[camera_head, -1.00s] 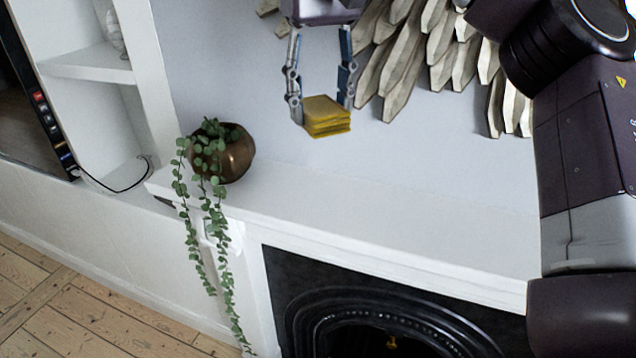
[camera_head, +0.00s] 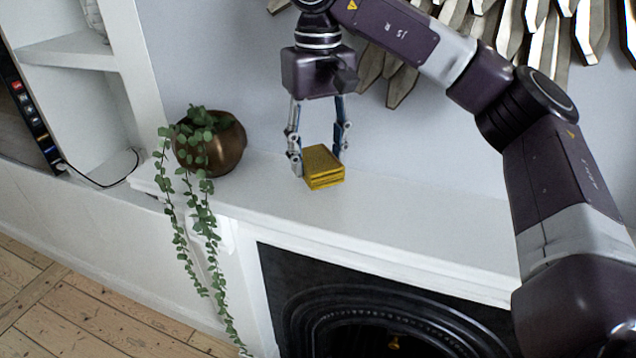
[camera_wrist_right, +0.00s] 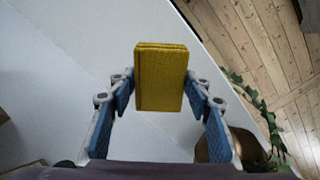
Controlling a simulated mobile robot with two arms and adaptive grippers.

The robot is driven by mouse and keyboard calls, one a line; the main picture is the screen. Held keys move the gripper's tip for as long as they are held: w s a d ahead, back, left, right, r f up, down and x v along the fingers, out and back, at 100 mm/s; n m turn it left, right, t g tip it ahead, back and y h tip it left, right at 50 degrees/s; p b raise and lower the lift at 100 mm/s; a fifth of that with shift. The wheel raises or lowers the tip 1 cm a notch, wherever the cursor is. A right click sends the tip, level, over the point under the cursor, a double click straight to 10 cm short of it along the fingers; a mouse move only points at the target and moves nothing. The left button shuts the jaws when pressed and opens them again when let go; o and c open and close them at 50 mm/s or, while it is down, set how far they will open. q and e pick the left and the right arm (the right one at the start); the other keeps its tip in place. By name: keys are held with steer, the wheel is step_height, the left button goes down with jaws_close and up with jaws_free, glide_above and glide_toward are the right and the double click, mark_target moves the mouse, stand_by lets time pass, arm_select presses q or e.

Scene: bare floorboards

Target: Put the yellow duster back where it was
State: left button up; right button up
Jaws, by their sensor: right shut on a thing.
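The yellow duster (camera_head: 323,168) is a folded, layered block held between the fingers of my right gripper (camera_head: 319,160), close over the white mantel shelf (camera_head: 400,212). I cannot tell whether its underside touches the shelf. In the right wrist view the duster (camera_wrist_right: 161,78) sits between the blue finger pads of my right gripper (camera_wrist_right: 160,92), with its far end sticking out past the fingertips. My left gripper is not in view.
A copper pot (camera_head: 226,150) with a trailing plant (camera_head: 197,215) stands on the shelf, left of the duster. The shelf to the right is clear. A black fireplace (camera_head: 370,300) lies below. A wooden wall decoration (camera_head: 400,75) hangs behind my right arm.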

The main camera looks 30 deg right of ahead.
steer(key=shift+f, duration=0.35)
steer(key=shift+s+f, duration=0.15)
steer(key=shift+f, duration=0.1)
step_height(320, 180, down, 4)
steer(key=shift+r+p, duration=0.25)
steer(key=shift+p, duration=0.5)
steer(key=shift+f, duration=0.35)
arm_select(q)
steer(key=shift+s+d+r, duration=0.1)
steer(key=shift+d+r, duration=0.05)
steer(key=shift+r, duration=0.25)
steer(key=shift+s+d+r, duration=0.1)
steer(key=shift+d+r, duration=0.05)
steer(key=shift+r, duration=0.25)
arm_select(e)
steer(key=shift+a, duration=0.1)
